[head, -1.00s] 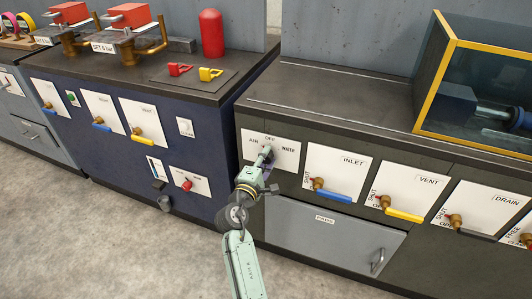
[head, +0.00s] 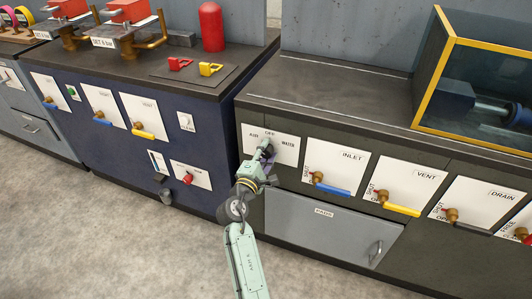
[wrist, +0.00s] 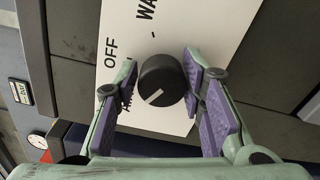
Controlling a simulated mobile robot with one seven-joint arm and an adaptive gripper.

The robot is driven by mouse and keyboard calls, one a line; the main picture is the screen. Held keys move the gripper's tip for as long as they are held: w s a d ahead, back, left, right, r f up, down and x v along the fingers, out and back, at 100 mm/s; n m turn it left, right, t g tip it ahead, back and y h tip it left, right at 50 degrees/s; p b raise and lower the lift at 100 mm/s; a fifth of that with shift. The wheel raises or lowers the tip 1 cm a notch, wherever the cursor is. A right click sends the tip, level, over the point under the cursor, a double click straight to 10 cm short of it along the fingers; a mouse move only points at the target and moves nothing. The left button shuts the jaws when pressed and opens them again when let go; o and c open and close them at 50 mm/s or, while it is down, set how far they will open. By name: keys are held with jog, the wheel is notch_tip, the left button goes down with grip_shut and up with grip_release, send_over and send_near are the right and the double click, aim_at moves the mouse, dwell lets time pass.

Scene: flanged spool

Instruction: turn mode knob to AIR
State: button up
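The mode knob (wrist: 162,82) is a round black knob with a white pointer line, on a white plate (wrist: 215,35) lettered AIR, OFF and WATER. The plate also shows in the head view (head: 287,153). In the wrist view the pointer slants to the lower left, roughly towards the AIR lettering, which my left finger partly covers. My gripper (wrist: 160,98) is open, its purple-padded fingers on either side of the knob. A gap shows on the left; the right fingertip is very near the knob's edge, and I cannot tell if it touches. In the head view my gripper (head: 265,155) hides part of the knob.
INLET (head: 333,190), VENT (head: 402,210) and DRAIN (head: 468,224) valve handles stick out to the right. A grey drawer (head: 310,232) lies below. A blue cabinet (head: 120,155) with valves and a red knob stands left. The floor in front is clear.

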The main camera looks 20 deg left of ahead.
jog(key=shift+o, duration=1.4)
jog(key=shift+f, duration=0.1)
jog(key=shift+s, duration=0.15)
jog(key=s, duration=1.2)
jog(key=shift+a, duration=0.2)
jog(key=shift+w, duration=0.1)
